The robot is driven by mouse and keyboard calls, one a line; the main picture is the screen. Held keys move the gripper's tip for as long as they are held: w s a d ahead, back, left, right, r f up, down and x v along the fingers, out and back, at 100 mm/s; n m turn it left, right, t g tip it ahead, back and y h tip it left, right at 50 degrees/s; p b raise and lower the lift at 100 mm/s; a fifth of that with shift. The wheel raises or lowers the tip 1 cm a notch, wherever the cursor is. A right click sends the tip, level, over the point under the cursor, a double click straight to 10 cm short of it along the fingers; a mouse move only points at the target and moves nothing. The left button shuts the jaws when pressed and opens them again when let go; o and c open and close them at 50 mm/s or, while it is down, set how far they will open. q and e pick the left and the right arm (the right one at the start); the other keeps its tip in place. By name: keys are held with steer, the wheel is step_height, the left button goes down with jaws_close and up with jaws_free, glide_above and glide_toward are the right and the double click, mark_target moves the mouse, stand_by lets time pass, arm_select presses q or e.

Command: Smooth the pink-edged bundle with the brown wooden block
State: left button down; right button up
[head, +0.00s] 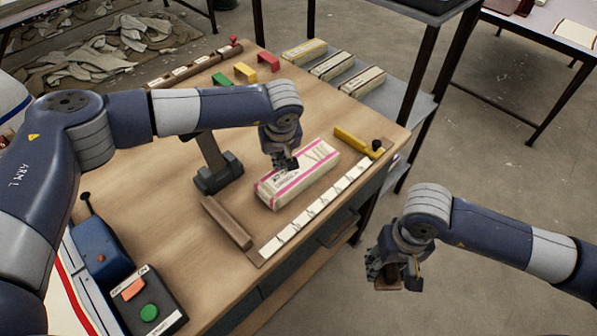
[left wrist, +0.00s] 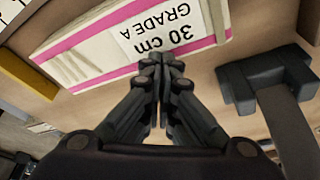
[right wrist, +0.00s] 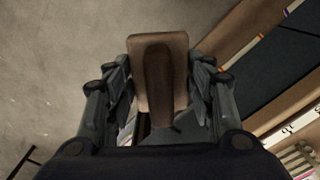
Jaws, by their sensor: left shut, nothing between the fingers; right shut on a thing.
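The pink-edged bundle (head: 312,176) is a pale folded block with pink stripes, lying on the wooden table near its front right edge. The left wrist view shows its label side (left wrist: 110,52), reading "30 cm GRADE A". My left gripper (head: 285,164) is shut and empty, pointing down at the bundle's left end; its fingertips (left wrist: 164,62) overlap the label, and I cannot tell if they touch. My right gripper (head: 393,280) is shut on the brown wooden block (right wrist: 145,45), gripping its raised handle. It holds the block off the table's front right side, above the floor.
A white marked ruler strip (head: 318,208) runs along the table's front edge, between a brown bar (head: 227,222) and a yellow bar (head: 352,142). A dark clamp-like post (head: 217,174) stands left of the bundle. Other bundles (head: 332,65) lie on a grey side shelf.

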arm_select(q)
steer(key=shift+f+b, duration=0.35)
steer(key=shift+f, duration=0.05)
arm_select(e)
steer(key=shift+f, duration=0.35)
arm_select(q)
steer(key=shift+r, duration=0.15)
